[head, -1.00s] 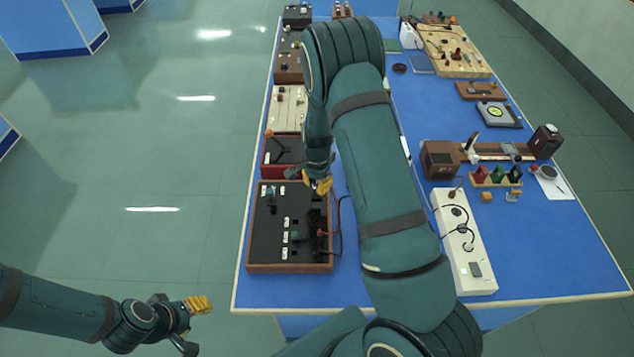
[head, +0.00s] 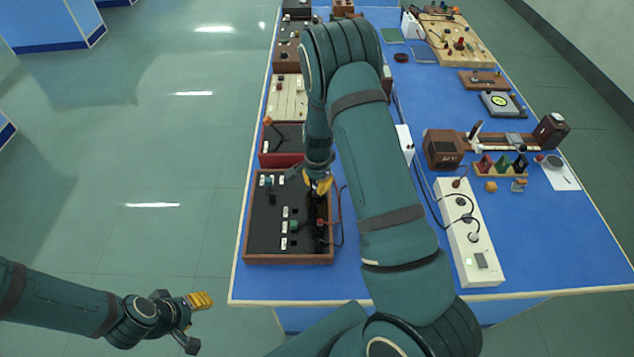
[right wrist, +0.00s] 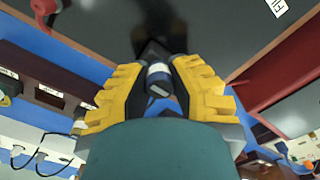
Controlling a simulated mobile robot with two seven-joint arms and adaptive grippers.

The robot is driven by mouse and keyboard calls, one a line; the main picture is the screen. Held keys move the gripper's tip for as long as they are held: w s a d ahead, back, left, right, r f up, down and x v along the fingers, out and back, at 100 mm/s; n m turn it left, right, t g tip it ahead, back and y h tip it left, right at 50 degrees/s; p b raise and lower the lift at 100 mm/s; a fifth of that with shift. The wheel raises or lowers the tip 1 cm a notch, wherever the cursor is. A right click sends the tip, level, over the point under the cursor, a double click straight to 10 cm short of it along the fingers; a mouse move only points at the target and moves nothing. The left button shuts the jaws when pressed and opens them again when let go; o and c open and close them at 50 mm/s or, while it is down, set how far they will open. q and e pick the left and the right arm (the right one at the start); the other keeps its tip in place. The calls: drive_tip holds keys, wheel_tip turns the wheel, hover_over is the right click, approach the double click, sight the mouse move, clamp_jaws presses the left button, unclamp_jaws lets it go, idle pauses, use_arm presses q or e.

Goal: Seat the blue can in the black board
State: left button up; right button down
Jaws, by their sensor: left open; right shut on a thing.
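The black board (head: 262,235) is a dark panel in a brown wooden frame at the table's near left. It also fills the top of the right wrist view (right wrist: 225,30). My right gripper (head: 319,186) is over the board's far right part. In the right wrist view its yellow fingers (right wrist: 158,70) are shut on the blue can (right wrist: 158,77), which is dark blue with a pale band. In the head view the can is hidden by my gripper. I cannot tell whether the can touches the board. My left gripper (head: 196,318) is open and empty, left of the table.
The board bears small white labels, a green part (head: 294,225) and a red plug with a cable. A red-framed box (head: 270,159) stands behind it. A long white box (head: 470,240) stands right of my right arm. Blue tabletop is bare near the front edge.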

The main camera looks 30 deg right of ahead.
drive_tip(key=shift+f, duration=0.1)
drive_tip(key=c, duration=0.9)
unclamp_jaws()
wheel_tip(320, 180, up, 12)
drive_tip(key=shift+d, duration=0.15)
